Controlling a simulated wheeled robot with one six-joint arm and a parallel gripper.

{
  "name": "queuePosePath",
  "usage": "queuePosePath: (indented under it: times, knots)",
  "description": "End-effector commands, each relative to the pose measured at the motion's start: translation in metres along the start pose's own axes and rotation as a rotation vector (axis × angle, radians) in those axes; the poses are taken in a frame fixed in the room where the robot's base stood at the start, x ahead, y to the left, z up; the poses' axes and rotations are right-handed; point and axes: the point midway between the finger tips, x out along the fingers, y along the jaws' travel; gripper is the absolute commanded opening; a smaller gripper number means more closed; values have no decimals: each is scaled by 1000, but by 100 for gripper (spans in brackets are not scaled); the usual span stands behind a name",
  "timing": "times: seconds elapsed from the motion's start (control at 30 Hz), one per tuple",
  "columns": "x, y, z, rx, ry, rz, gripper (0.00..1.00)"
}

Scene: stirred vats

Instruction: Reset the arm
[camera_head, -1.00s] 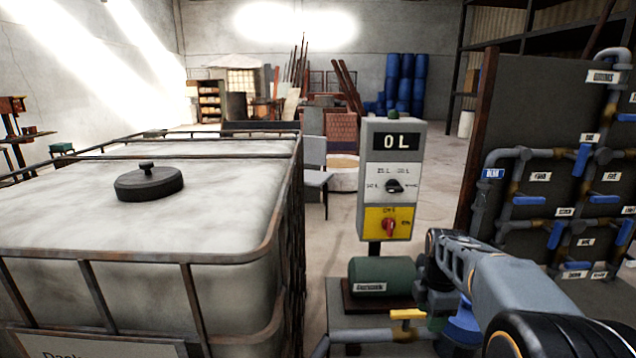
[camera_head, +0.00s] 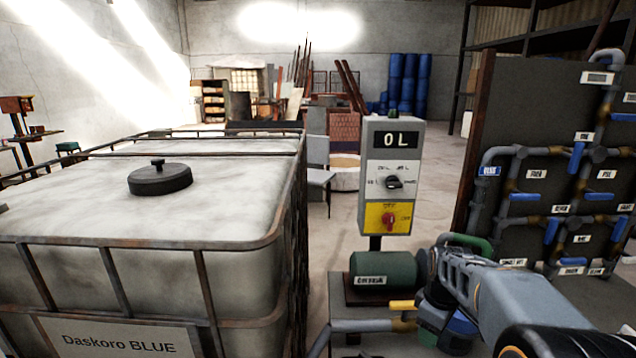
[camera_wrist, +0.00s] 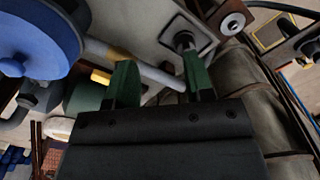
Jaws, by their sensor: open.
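My arm reaches in from the lower right of the head view, in front of the pump area. My gripper shows in the wrist view (camera_wrist: 158,82) with two green fingers spread apart and nothing between them. In the head view the end of my arm is beside the green pump motor (camera_head: 383,276), to its right, and the fingertips are not clear there. A yellow-handled valve (camera_head: 402,306) sits just left of my arm. In the wrist view its yellow handle (camera_wrist: 101,77) shows left of the fingers, near a large blue round part (camera_wrist: 40,40).
A caged white tank (camera_head: 90,215) with a black lid (camera_head: 160,179) and a "Daskoro BLUE" label fills the left. A control box (camera_head: 391,175) reading 0 L stands at centre. A dark panel with pipes and blue valves (camera_head: 550,160) stands right.

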Motion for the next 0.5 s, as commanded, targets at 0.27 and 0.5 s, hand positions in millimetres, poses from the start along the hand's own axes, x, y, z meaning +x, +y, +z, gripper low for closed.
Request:
queuePosePath:
  times: [0.27,0.5]
  knots:
    - [-29,-79,17,668,94,59,48]
    - [-53,-138,32,837,213,87,48]
